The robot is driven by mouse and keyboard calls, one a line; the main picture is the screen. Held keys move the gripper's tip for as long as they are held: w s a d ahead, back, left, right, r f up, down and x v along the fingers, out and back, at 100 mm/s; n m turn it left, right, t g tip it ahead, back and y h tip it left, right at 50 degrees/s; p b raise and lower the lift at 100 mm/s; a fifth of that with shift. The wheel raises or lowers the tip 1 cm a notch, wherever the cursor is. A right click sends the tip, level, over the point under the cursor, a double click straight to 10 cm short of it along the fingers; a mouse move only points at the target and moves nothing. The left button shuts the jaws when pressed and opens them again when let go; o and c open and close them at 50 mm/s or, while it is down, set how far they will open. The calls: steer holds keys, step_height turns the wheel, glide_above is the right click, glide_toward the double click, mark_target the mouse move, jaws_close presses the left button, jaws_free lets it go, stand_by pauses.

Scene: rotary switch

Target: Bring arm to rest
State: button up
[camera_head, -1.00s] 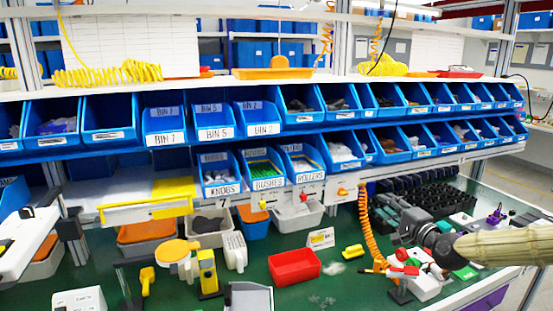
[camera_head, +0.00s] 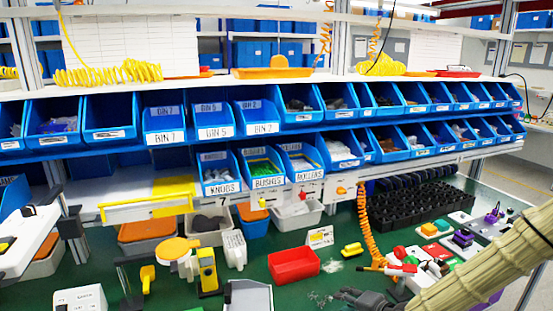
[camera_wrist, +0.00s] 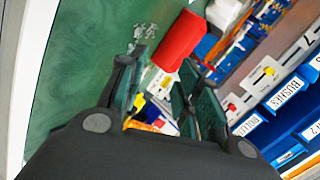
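My gripper (camera_head: 362,300) is at the bottom edge of the head view, low in front of the green bench, with the sleeved arm coming in from the right. Its tip is partly cut off there. In the wrist view my gripper (camera_wrist: 160,82) has its dark fingers spread apart, with nothing visible held between them. A row of small white switch boxes is fixed along the shelf front: one with a yellow knob (camera_head: 263,204), one with a red knob (camera_head: 303,197), and one with an orange part (camera_head: 342,190). The yellow knob also shows in the wrist view (camera_wrist: 268,71).
A red bin (camera_head: 293,265) stands on the green bench (camera_head: 250,272) left of my gripper. An orange coiled hose (camera_head: 365,225) hangs behind it. A black crate (camera_head: 410,210) and small coloured parts lie to the right. Blue labelled bins (camera_head: 218,178) fill the shelves.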

steer(key=s+a+f+n+g+h, duration=0.1)
steer(key=s+f+n+g, duration=0.15)
steer(key=s+f, duration=0.7)
steer(key=s+a+f+n+g+h, duration=0.1)
steer(key=s+a+f+n+g, duration=0.15)
steer(key=s+f, duration=0.65)
steer(key=s+d+f+n+g+h, duration=0.2)
steer(key=s+g, duration=0.1)
steer(key=s, duration=0.8)
steer(key=s+d+f+n+g+h, duration=0.1)
steer(key=s+d+f+n+g, duration=0.15)
steer(key=s, duration=0.85)
step_height(320, 180, down, 10)
steer(key=b, duration=1)
steer(key=shift+s+d+f+h, duration=0.2)
steer(key=shift+d+h, duration=0.1)
steer(key=shift+d, duration=0.05)
